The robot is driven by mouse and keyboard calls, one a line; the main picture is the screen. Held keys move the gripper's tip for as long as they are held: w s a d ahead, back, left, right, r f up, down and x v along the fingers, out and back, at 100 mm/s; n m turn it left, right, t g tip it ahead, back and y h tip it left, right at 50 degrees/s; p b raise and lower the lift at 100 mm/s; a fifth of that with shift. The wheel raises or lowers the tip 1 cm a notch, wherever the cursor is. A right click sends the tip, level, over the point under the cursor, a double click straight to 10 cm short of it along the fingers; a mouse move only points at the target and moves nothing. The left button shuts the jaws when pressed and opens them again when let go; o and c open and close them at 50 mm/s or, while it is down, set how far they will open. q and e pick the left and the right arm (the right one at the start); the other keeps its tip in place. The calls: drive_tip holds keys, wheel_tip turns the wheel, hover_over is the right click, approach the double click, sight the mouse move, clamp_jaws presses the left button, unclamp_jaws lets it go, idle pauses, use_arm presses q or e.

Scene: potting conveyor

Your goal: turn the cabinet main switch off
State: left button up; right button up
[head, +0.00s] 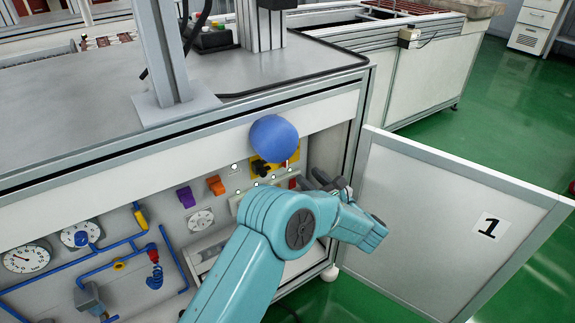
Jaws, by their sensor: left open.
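The cabinet main switch appears to be the yellow plate with a black knob (262,168) on the panel inside the open cabinet. A blue round object (274,138) covers the top of the plate, and my arm stands just below it. I cannot read the knob's position. My left gripper (326,181) is to the right of the switch, near the right side of the cabinet opening. Its dark fingers are open and appear empty; they look apart from the knob. My right gripper is not in view.
The open cabinet door (445,225), marked 1, stands to the right. Orange (216,185) and purple (186,197) switches sit left of the main switch. Gauges and blue pipes (110,262) fill the lower left. The worktop edge overhangs the panel. Green floor is clear at right.

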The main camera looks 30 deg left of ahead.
use_arm(q)
drive_tip(key=b+x, duration=0.3)
drive_tip(key=x, duration=0.7)
drive_tip(key=shift+a, duration=0.4)
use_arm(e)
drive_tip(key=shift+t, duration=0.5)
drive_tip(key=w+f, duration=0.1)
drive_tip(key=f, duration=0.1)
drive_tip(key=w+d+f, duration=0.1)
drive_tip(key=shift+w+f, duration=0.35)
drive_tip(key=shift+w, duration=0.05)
use_arm(q)
drive_tip(key=shift+f, duration=0.1)
drive_tip(key=c, duration=0.8)
